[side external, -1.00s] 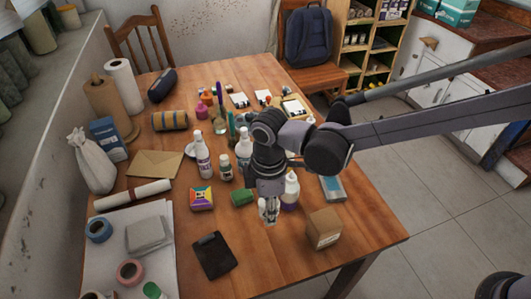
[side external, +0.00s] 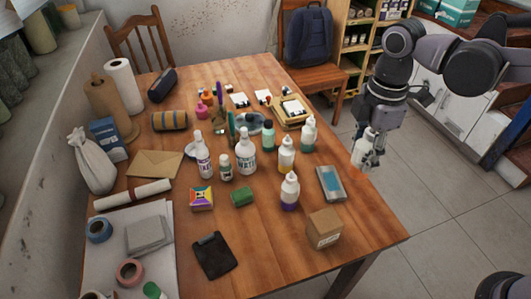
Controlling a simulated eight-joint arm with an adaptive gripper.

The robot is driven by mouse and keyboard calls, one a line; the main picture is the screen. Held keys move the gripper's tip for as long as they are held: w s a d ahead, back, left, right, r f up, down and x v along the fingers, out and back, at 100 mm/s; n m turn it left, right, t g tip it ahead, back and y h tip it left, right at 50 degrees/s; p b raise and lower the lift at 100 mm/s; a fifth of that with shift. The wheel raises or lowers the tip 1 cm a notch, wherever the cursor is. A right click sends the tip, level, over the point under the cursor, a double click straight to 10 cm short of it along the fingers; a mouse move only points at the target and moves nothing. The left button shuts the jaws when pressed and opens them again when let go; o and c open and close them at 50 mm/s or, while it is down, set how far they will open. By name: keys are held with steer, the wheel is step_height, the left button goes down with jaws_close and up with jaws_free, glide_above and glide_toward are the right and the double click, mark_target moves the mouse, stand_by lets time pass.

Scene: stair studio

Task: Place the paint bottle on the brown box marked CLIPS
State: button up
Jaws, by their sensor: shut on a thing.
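The brown box (side external: 323,229) marked with a small label stands near the front right corner of the table, its top bare.
A bottle with purple contents (side external: 290,191) stands just behind the box, and a yellow one (side external: 287,154) is farther back. A blue-grey flat case (side external: 330,184) lies near the right edge. A black clipboard-like item (side external: 214,255) lies left of the box, with bare wood between.

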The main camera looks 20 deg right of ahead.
steer(key=s+d+r, duration=0.1)
steer(key=s+d, duration=0.1)
steer(key=d, duration=0.2)
glide_above(326, 220)
step_height(326, 220, down, 7)
steer(key=shift+f, duration=1.95)
steer(key=o, duration=1.3)
steer(key=shift+f, duration=0.15)
steer(key=shift+o, duration=0.2)
